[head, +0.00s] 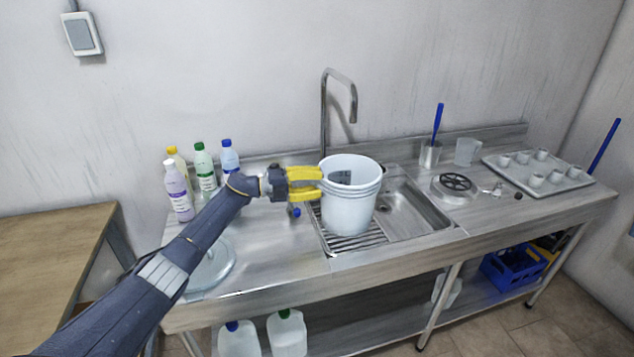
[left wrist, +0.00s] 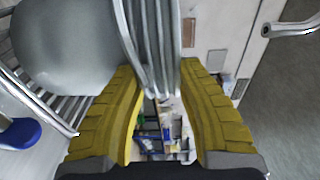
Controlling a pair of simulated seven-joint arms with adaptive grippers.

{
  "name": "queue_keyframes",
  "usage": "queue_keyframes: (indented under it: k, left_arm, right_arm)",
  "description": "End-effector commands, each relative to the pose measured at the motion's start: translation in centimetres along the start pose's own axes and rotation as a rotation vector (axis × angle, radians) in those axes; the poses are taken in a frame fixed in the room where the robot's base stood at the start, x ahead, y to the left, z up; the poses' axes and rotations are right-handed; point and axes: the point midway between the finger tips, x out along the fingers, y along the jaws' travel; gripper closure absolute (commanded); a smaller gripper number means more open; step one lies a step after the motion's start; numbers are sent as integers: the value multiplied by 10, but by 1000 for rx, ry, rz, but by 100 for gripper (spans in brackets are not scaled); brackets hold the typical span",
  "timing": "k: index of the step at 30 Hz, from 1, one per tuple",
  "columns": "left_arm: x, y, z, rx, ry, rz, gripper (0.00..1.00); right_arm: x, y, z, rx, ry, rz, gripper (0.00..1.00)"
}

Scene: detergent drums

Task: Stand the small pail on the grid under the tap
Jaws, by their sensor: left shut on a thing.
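The small white pail (head: 348,210) is upright over the grid (head: 358,243) at the left part of the sink. Its base looks at or close to the bars; I cannot tell if it touches. The tap (head: 325,105) curves from behind, its spout end above the pail's mouth. My left gripper (head: 318,184) is shut on the pail's rim from the left. In the left wrist view the ridged rim (left wrist: 150,38) runs between the yellow fingers (left wrist: 160,95), with the bars of the grid (left wrist: 40,100) at the left. My right gripper is out of view.
Several bottles (head: 204,165) stand behind my left forearm. The open basin (head: 408,212) lies right of the pail. Further right are a strainer disc (head: 453,184), a clear jug (head: 467,151) and a tray of cups (head: 560,188). A blue-capped item (head: 295,212) sits left of the pail.

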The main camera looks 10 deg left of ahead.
Motion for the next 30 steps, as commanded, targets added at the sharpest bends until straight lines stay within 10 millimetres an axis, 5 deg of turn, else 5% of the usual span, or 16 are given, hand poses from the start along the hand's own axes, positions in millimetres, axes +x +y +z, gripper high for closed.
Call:
queue_keyframes:
  k: [7, 17, 30]
  left_arm:
    - [0, 0, 0, 0, 0, 0, 38]
    - [-5, 1, 0, 0, -1, 2, 38]
    - [-73, 1, 0, 0, -2, 2, 38]
  right_arm:
    - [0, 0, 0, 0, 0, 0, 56]
    - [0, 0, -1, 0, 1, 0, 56]
    - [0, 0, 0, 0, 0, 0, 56]
